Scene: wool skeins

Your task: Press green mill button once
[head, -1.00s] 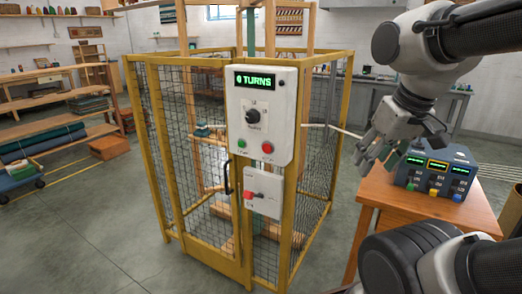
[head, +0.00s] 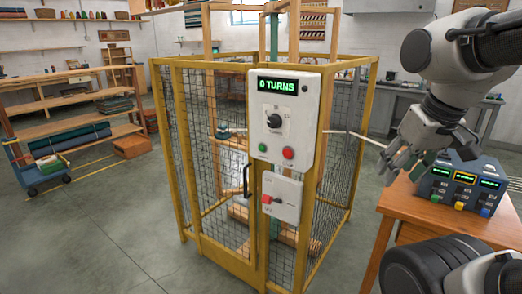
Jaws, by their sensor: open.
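The green mill button (head: 263,147) is on the lower left of the white control panel (head: 297,100), beside a red button (head: 288,153). The panel is fixed to the front corner of the yellow mesh cage (head: 212,150). Its display (head: 276,86) reads "0 TURNS", and a black dial (head: 273,121) sits above the buttons. My gripper (head: 392,167) is open and empty, to the right of the panel and apart from it, near the blue-grey box on the table.
A wooden table (head: 412,207) at the right holds the blue-grey box (head: 460,184) with displays and coloured buttons. A lower white switch box (head: 282,197) and a black door handle (head: 246,181) are on the cage. The floor (head: 110,230) at front left is clear.

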